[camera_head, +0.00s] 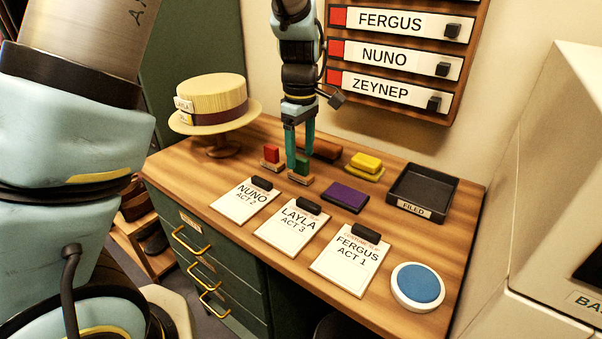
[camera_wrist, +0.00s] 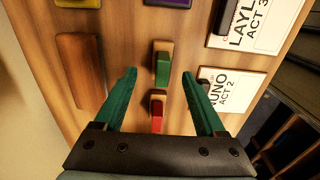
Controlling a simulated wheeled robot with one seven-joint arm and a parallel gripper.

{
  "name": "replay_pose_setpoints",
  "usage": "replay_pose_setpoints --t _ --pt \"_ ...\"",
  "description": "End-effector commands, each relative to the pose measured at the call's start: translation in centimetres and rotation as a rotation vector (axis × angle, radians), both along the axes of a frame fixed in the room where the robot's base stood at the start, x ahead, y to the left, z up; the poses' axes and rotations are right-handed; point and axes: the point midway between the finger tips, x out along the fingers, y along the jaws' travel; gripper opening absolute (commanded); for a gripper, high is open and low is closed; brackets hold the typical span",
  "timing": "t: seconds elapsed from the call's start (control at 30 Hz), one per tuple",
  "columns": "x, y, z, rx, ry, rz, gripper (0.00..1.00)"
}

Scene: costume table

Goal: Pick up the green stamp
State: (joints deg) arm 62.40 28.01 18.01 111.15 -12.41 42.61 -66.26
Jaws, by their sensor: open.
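The green stamp (camera_head: 301,166) stands on the wooden desk, a green block on a light wooden base. In the wrist view the green stamp (camera_wrist: 162,68) is upright between and slightly beyond my fingertips. My gripper (camera_head: 299,160) is over the desk with its teal fingers pointing down at the stamp. In the wrist view my gripper (camera_wrist: 160,75) is open, with a gap on both sides of the stamp and nothing held. A red stamp (camera_head: 271,156) stands just left of the green one; in the wrist view the red stamp (camera_wrist: 157,112) lies between the fingers, nearer the palm.
Cards for Nuno (camera_head: 243,203), Layla (camera_head: 291,229) and Fergus (camera_head: 350,263) lie in front. A purple pad (camera_head: 345,197), yellow block (camera_head: 366,163), black tray (camera_head: 422,206) and blue round pad (camera_head: 417,284) are to the right. A brown block (camera_wrist: 80,70) lies beside one finger. A straw hat (camera_head: 213,100) stands left.

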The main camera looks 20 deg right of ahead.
Motion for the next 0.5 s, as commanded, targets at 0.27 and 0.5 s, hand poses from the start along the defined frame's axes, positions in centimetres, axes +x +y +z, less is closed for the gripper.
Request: replay_pose_setpoints --t 0.27,0.5 --pt "-0.5 0.2 -3.9 0.004 0.002 0.000 0.72" --pt "-0.4 0.1 -4.6 0.001 0.000 0.000 0.72"
